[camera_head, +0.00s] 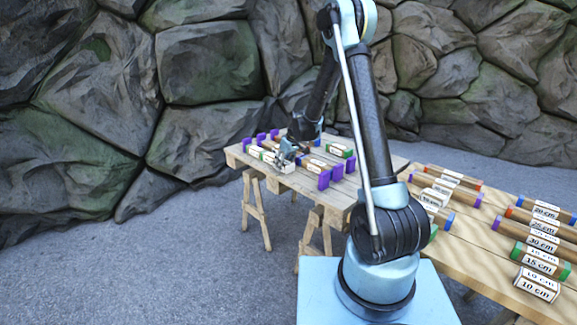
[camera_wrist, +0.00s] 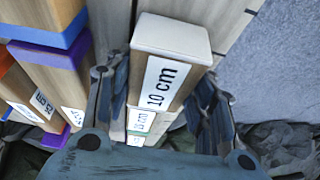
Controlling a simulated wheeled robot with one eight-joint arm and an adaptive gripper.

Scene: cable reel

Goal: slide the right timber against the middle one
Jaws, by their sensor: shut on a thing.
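My gripper (camera_head: 287,157) is over the far trestle table, among several short timbers. In the wrist view its two fingers (camera_wrist: 160,95) stand on either side of a white-ended timber (camera_wrist: 152,78) labelled 10 cm and are shut on it. A blue-ended timber (camera_wrist: 52,45) and a purple-ended timber (camera_wrist: 50,75) lie to its left, apart from it. I cannot tell for sure which timbers are the right and middle ones. My gripper hides part of the row in the head view.
The far trestle table (camera_head: 235,156) carries purple-ended and green-ended timbers (camera_head: 340,151). A nearer table (camera_head: 475,240) at right holds several labelled timbers in rows. A rock wall (camera_head: 210,70) stands behind. In the wrist view, grey floor shows beyond the table edge at right.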

